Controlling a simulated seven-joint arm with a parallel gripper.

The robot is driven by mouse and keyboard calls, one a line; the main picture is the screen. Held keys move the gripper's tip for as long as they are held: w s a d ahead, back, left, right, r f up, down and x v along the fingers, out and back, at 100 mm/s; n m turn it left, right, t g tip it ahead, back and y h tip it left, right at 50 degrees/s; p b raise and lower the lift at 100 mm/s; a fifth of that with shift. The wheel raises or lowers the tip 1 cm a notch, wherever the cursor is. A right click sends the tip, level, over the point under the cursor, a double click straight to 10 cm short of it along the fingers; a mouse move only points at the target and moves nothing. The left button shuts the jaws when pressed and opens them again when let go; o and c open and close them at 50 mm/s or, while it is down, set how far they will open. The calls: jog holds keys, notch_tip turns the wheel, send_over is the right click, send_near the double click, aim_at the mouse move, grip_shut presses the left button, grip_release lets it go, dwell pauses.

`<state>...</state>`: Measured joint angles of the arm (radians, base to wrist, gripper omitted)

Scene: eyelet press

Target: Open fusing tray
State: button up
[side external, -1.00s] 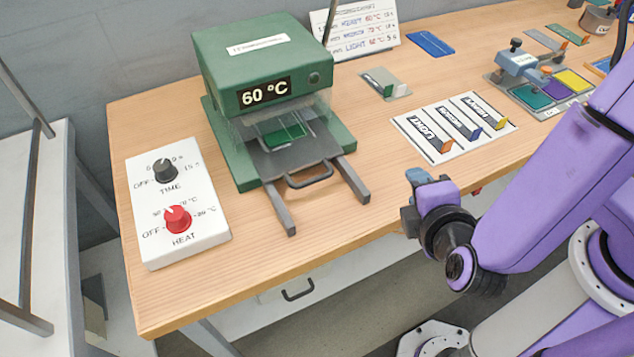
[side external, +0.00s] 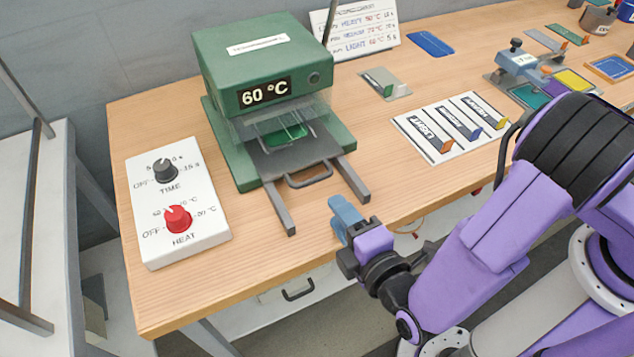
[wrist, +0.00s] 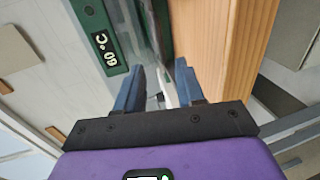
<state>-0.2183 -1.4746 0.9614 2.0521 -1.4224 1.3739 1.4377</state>
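The fusing tray (side external: 290,157) is a dark grey plate with a bar handle (side external: 309,177) at its front, lying between two grey rails. Its back part is under the green press (side external: 262,65), which reads 60 °C. A green piece (side external: 283,134) lies on the tray under the clear guard. My gripper (side external: 340,212) has blue fingers and is near the table's front edge, in front and to the right of the handle, apart from it. In the wrist view the two fingers (wrist: 160,88) are spread apart with nothing seen gripped between them.
A white control box (side external: 177,200) with a TIME knob and a red HEAT knob stands left of the press. A white board with LIGHT and other labelled slots (side external: 452,127) lies right. The right rail (side external: 352,182) ends close to my gripper. A drawer handle (side external: 297,290) shows below the tabletop.

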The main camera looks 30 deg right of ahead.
aim_at(314, 182)
jog(key=x, duration=0.9)
jog(key=shift+w, duration=0.25)
grip_shut()
